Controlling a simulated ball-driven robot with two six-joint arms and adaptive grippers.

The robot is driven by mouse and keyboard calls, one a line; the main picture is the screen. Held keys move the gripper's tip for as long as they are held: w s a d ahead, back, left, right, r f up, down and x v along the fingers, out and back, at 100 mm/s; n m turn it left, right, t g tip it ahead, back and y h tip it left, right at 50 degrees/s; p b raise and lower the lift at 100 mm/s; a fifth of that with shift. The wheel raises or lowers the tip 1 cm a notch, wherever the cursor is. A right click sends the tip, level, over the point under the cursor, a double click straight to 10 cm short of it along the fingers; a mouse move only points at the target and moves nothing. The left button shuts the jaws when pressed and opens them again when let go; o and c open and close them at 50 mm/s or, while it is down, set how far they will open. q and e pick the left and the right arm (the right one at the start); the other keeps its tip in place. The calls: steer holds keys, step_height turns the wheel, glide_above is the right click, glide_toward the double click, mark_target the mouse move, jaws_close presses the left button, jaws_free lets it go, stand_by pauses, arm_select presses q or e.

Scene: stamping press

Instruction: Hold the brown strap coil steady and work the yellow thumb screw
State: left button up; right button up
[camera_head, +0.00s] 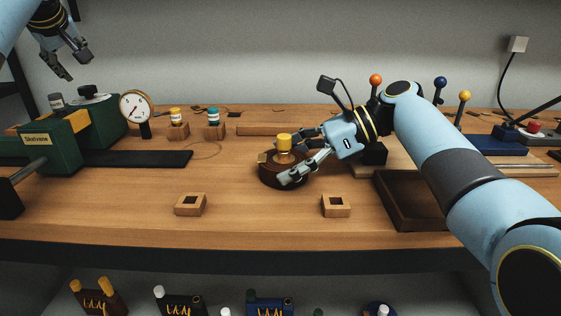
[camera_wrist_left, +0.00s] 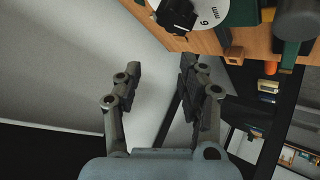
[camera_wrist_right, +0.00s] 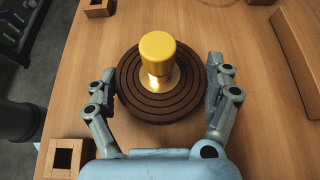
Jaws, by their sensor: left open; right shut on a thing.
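The brown strap coil (camera_head: 267,177) lies flat on the bench in the middle of the head view. In the right wrist view its rings (camera_wrist_right: 138,104) show clearly. The yellow thumb screw (camera_head: 285,142) stands upright at the coil's centre; it also shows in the right wrist view (camera_wrist_right: 158,50). My right gripper (camera_head: 285,170) is shut on the coil, one finger at each side of its rim. My left gripper (camera_head: 77,64) is open and empty, high at the upper left, well away from the coil. In the left wrist view its fingers (camera_wrist_left: 160,78) are apart with nothing between them.
A green machine (camera_head: 60,142) and a dial gauge (camera_head: 136,107) stand at the left. Two small wooden blocks with square holes, left (camera_head: 190,204) and right (camera_head: 336,206), lie near the front edge. A dark tray (camera_head: 405,205) is under my right arm. The bench left of the coil is mostly clear.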

arm_select(q)
steer(key=d+h, duration=0.1)
steer(key=d, duration=0.2)
steer(key=d+f+n+h, duration=0.1)
steer(key=d, duration=0.2)
steer(key=d+f+g+h, duration=0.1)
steer(key=d, duration=0.2)
steer(key=shift+s+d+f+n, duration=0.15)
steer(key=shift+d+f+n, duration=0.1)
steer(key=shift+d+n, duration=0.15)
steer(key=s+d+f+n+g+h, duration=0.1)
steer(key=s+d+g+h, duration=0.1)
steer(key=d, duration=0.8)
steer(key=s+d+f+n+g+h, duration=0.2)
steer(key=s+d, duration=0.5)
steer(key=d, duration=0.4)
steer(key=s+d+f+n+g+h, duration=0.1)
steer(key=s+d+g+h, duration=0.2)
steer(key=d, duration=0.7)
steer(key=shift+s+d+f+n+g+h, duration=0.1)
steer(key=shift+s+f+n+g+h, duration=0.1)
steer(key=shift+s+h, duration=0.3)
steer(key=shift+s+d+f+n+g+h, duration=0.1)
steer(key=shift+s+n+h, duration=0.1)
steer(key=shift+s+h, duration=0.25)
steer(key=shift+x, duration=2.35)
steer(key=shift+a, duration=0.1)
jaws_close()
jaws_free()
